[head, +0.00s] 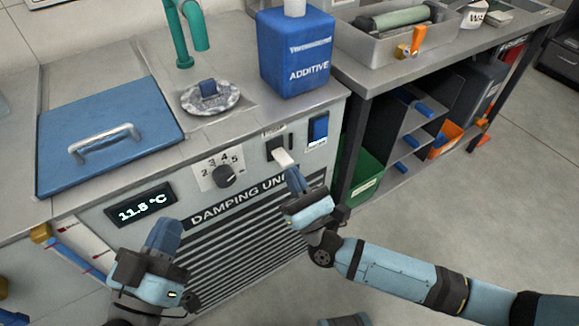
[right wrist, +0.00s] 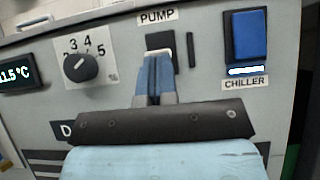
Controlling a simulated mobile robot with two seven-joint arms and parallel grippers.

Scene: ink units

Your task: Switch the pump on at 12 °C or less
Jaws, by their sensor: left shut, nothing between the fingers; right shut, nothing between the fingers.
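The damping unit (head: 240,235) has a display (head: 141,207) reading 11.5 °C; the display is partly cut off in the right wrist view (right wrist: 16,75). The pump switch has a white lever (head: 284,158) on a dark plate, sticking out and angled down. In the right wrist view the lever (right wrist: 158,53) is mostly hidden behind my fingertips. My right gripper (head: 293,178) is shut and empty, its tips just below the lever; I cannot tell whether they touch it. My left gripper (head: 166,235) is shut and empty, in front of the unit below the display.
The blue chiller rocker (right wrist: 250,35) has a lit white strip beneath it; the narrow strip (right wrist: 191,50) beside the pump switch is dark. A numbered dial (head: 225,176) sits left of the pump. On top are a blue lid (head: 110,150) and an additive bottle (head: 295,50).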

